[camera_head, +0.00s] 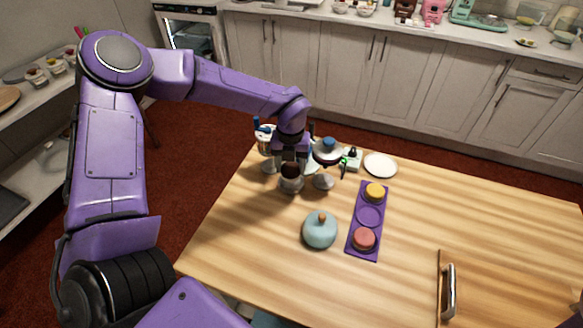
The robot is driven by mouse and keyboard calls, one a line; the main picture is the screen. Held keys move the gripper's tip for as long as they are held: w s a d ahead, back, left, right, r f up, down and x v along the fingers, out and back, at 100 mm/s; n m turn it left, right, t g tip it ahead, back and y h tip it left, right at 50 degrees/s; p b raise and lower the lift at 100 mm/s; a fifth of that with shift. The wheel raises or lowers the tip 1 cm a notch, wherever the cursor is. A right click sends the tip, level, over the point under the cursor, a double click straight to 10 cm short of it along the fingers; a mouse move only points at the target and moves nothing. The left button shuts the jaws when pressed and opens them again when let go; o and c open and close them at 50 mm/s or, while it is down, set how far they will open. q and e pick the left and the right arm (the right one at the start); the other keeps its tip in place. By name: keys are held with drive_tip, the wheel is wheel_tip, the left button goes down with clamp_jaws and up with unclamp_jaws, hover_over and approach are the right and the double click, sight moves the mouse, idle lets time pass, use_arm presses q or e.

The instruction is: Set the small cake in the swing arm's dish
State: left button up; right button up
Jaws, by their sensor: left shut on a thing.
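My left gripper (291,155) hangs at the back left of the table, pointing down. It is shut on a small dark brown cake (290,170). The cake is directly above or in a small grey dish (291,186); I cannot tell whether they touch. The swing arm itself is mostly hidden behind my gripper.
A stand with a dark top and blue knob (329,143) is close right of my gripper. A teal dome with an orange knob (320,231) stands nearer. A white plate (380,165) lies at the back. A board with a metal handle (449,290) is front right. The table's right side is clear.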

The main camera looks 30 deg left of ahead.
sight(291, 171)
use_arm(q)
drive_tip(key=f, duration=0.3)
drive_tip(key=w+f, duration=0.1)
drive_tip(key=shift+a+f+p, duration=0.2)
drive_tip(key=shift+a+p, duration=0.05)
drive_tip(key=shift+p, duration=0.1)
drive_tip(key=shift+w+f, duration=0.1)
drive_tip(key=shift+f, duration=0.15)
drive_tip(key=o, duration=1)
drive_tip(key=shift+r, duration=0.4)
wheel_tip(291, 171, up, 12)
drive_tip(key=shift+f+b, duration=0.2)
drive_tip(key=shift+b, duration=0.7)
